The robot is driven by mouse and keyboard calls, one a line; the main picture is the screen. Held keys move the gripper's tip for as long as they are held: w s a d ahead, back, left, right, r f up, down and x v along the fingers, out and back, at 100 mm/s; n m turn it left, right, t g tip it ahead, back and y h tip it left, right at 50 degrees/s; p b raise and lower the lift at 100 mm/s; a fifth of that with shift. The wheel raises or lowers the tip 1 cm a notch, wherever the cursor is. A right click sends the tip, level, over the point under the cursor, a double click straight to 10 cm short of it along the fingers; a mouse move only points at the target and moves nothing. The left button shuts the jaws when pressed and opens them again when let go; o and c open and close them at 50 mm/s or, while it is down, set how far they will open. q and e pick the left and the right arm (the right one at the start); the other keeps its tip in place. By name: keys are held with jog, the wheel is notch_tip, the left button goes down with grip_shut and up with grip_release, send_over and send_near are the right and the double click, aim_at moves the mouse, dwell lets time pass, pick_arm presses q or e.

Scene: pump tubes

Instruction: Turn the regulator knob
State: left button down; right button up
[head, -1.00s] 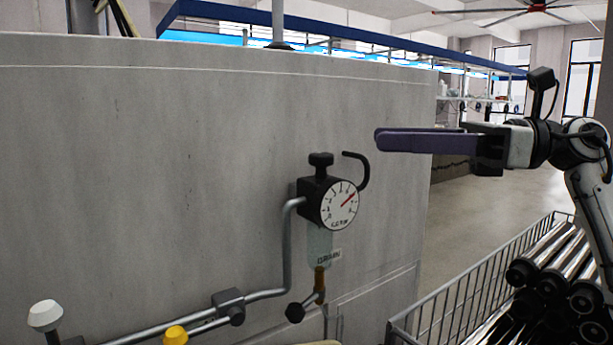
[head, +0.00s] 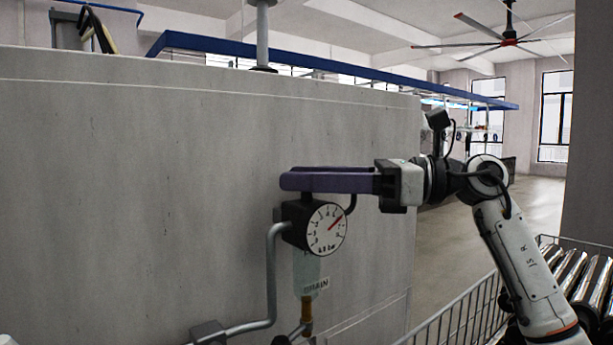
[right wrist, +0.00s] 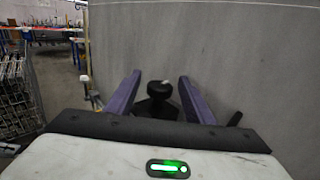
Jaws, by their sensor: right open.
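The regulator is a black block (head: 291,216) on a grey panel, with a round white gauge (head: 327,230) facing me. Its red needle points to the upper right. The black regulator knob (right wrist: 158,89) shows in the right wrist view between the purple fingers. In the head view the fingers hide it. My right gripper (head: 287,180) reaches in from the right, level at the top of the regulator. It also shows in the right wrist view (right wrist: 160,78), open, with one finger on each side of the knob and visible gaps. My left gripper is out of view.
A clear bowl labelled drain (head: 308,275) hangs under the regulator, and a grey pipe (head: 271,285) runs down beside it. The grey panel (head: 140,190) stands close behind. A wire cart (head: 470,300) with metal tubes (head: 590,275) stands at the lower right.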

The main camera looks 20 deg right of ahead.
jog(key=shift+a, duration=0.15)
jog(key=c, duration=1)
jog(key=shift+c, duration=0.2)
jog(key=shift+t, duration=0.3)
jog(key=shift+f+m+t+h, duration=0.1)
jog(key=shift+m+t+h, duration=0.5)
jog(key=shift+m+t, duration=0.1)
jog(key=m+t+h, duration=0.2)
jog(key=t, duration=0.1)
jog(key=shift+m, duration=0.3)
jog(key=shift+m+t+h, duration=0.9)
jog(key=shift+t+h, duration=0.1)
jog(key=shift+h, duration=0.6)
